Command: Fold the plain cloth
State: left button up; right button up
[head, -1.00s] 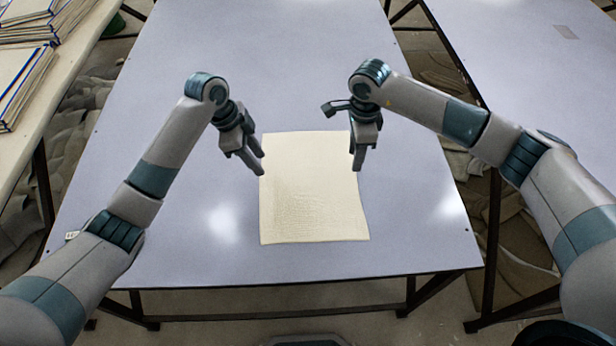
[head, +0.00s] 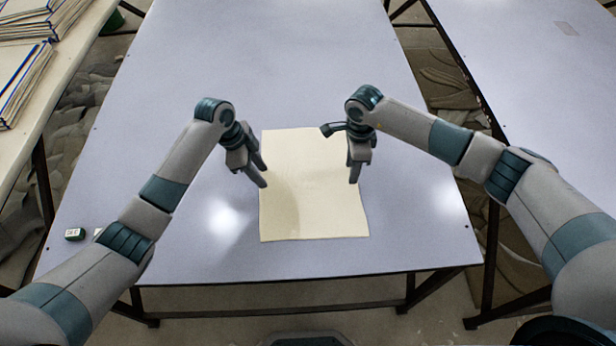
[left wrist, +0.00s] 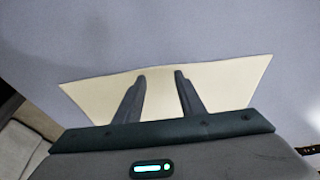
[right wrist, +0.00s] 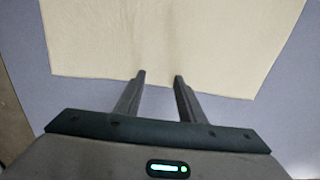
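The plain cream cloth (head: 312,200) lies flat on the table in the head view, roughly rectangular. My left gripper (head: 264,180) is at its left edge, pointing down. In the left wrist view its two fingers (left wrist: 160,75) are apart with the cloth (left wrist: 228,85) behind and between them. My right gripper (head: 355,174) is near the cloth's right edge. In the right wrist view its fingers (right wrist: 159,77) are apart, with tips over the edge of the cloth (right wrist: 170,40). Neither gripper holds anything. Whether the fingertips touch the cloth cannot be told.
The grey-blue table (head: 250,60) is clear around the cloth. A side table on the left holds stacked flat items (head: 25,80). Another table (head: 530,80) stands at the right.

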pick_arm(q)
jog(key=shift+f, duration=0.35)
pick_arm(e)
jog(key=shift+f, duration=0.35)
pick_arm(q)
jog(key=shift+r, duration=0.1)
pick_arm(e)
jog(key=shift+r, duration=0.1)
pick_arm(q)
jog(key=shift+c, duration=0.5)
pick_arm(e)
jog(key=shift+c, duration=0.5)
pick_arm(q)
grip_shut()
pick_arm(e)
grip_shut()
pick_arm(q)
jog(key=shift+r, duration=0.1)
